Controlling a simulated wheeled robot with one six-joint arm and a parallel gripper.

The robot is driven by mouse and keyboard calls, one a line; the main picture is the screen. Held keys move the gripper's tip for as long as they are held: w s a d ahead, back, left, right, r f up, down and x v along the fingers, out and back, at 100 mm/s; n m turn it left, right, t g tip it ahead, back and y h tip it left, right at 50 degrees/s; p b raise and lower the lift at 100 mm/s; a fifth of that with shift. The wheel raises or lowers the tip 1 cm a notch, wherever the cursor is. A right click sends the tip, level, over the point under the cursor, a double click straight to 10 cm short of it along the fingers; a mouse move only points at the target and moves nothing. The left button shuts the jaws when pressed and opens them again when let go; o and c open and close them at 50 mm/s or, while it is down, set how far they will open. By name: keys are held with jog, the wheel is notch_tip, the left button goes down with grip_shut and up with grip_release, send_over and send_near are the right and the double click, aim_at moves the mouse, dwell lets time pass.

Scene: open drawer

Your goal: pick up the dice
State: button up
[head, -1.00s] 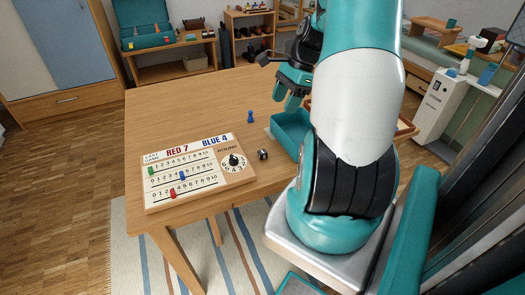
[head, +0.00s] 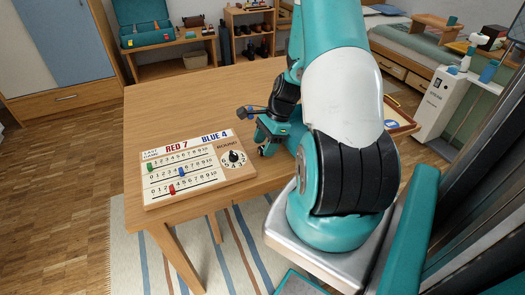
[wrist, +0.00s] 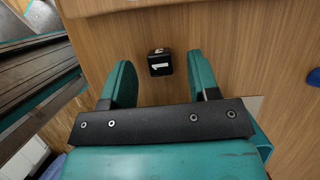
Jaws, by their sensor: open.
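The black die with white markings (wrist: 160,62) rests on the wooden table (wrist: 230,35). In the wrist view it lies between the tips of my gripper's two teal fingers (wrist: 160,72), with a gap on each side. My gripper is open and holds nothing. In the head view my gripper (head: 268,149) is low over the table at the die's place, just right of the scoreboard. There the die is largely hidden by the fingers. The wrist view does not make the height of the fingertips above the table clear.
A wooden scoreboard (head: 190,168) with coloured pegs lies left of my gripper. A blue piece (wrist: 314,77) stands at the right edge of the wrist view. A shallow wooden tray (head: 400,118) is at the table's right, partly behind my arm. The table's far left is clear.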

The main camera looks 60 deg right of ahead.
jog(key=shift+w+a+f, duration=0.1)
jog(key=shift+a+f, duration=0.1)
jog(key=shift+f, duration=0.3)
jog(key=c, duration=1)
jog(key=shift+r, duration=0.15)
